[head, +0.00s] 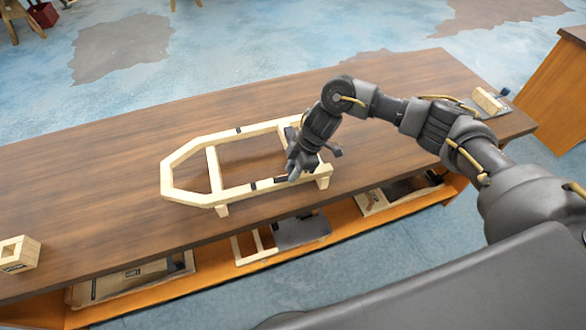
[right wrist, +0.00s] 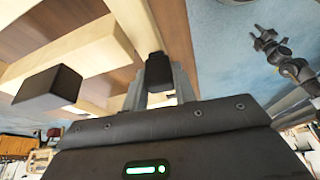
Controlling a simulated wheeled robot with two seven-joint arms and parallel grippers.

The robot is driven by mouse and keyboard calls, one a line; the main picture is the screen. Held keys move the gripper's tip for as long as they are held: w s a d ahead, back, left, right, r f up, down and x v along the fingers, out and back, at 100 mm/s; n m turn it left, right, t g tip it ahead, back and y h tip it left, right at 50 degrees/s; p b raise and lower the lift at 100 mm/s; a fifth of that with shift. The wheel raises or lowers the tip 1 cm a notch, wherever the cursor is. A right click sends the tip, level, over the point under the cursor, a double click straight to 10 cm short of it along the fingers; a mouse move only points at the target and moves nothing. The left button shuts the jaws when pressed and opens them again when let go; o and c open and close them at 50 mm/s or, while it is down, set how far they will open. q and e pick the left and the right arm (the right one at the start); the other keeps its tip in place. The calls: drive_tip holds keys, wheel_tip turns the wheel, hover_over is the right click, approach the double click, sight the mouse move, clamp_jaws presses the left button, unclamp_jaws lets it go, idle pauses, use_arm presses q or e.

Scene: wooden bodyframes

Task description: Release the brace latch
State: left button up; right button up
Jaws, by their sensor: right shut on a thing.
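A pale wooden bodyframe (head: 190,193) with a pointed left end lies on the brown table. Dark fittings sit on its rails, one on the near rail (head: 253,186) and one on the far rail (head: 238,130). My right gripper (head: 293,173) is at the right part of the near rail, shut on a small dark block, seemingly the brace latch (right wrist: 158,70). The gripper hides part of it in the head view. Another dark block (right wrist: 48,88) shows beside it in the right wrist view. A small dark gripper, seemingly my left one (right wrist: 265,40), shows far off there; its jaws are unclear.
A lower shelf (head: 345,230) holds frame parts. A wooden cabinet (head: 565,90) stands at right.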

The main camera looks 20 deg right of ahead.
drive_tip(key=shift+s+a+r+m+t+p, duration=0.1)
drive_tip(key=shift+s+r+m+t+p, duration=0.15)
drive_tip(key=shift+m+p, duration=0.7)
drive_tip(key=shift+s+r+m+t+p, duration=0.15)
drive_tip(key=shift+s+m+p, duration=0.15)
drive_tip(key=shift+p, duration=1.2)
drive_tip(key=shift+c, duration=0.3)
drive_tip(key=shift+o, duration=0.2)
drive_tip(key=shift+s+f+m+p, duration=0.1)
drive_tip(key=shift+f+m+p, duration=0.15)
drive_tip(key=shift+f+p, duration=0.05)
drive_tip(key=shift+f, duration=0.1)
drive_tip(key=shift+c, duration=0.2)
drive_tip(key=o, duration=1)
drive_tip(key=b+v, duration=0.1)
drive_tip(key=v, duration=0.9)
drive_tip(key=shift+r+b, duration=0.4)
